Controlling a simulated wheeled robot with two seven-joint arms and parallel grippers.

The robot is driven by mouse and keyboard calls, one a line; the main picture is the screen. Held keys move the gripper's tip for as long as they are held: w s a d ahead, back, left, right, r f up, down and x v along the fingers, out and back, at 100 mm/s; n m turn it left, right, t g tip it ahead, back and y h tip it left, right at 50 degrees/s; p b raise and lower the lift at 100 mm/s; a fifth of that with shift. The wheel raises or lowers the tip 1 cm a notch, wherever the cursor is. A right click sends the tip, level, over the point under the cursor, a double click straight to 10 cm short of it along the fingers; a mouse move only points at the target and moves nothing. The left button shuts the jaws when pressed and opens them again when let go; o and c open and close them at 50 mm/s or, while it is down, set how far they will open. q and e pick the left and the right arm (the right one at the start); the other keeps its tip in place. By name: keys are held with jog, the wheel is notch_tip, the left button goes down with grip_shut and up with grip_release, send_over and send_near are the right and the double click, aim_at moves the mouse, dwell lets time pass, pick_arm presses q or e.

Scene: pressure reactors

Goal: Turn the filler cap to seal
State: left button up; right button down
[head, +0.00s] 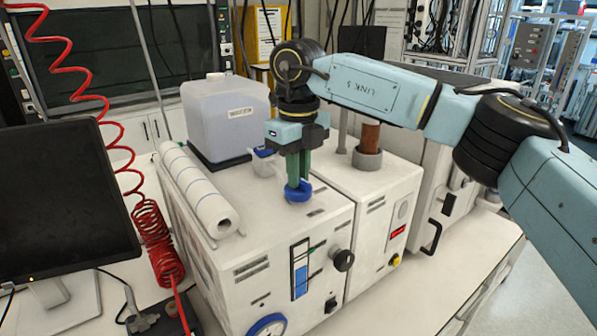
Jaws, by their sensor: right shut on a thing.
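The blue filler cap (298,194) sits on top of the white reactor housing (265,222). My right gripper (298,184) comes down on it from above, its green fingers shut on the cap. The fingers hide part of the cap, and I cannot tell how far it is turned. My left gripper is not in the head view.
A paper roll (200,187) lies on the housing's left side. A translucent canister (226,115) stands behind it. A brown column (369,140) in a grey collar rises to the right. A monitor (62,205) and red coiled hose (155,240) are at left.

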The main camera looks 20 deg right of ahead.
jog(key=shift+m, duration=0.6)
jog(key=c, duration=1.4)
grip_release()
jog(key=shift+c, duration=0.2)
jog(key=shift+r, duration=0.1)
notch_tip(320, 180, up, 13)
jog(key=shift+r, duration=0.15)
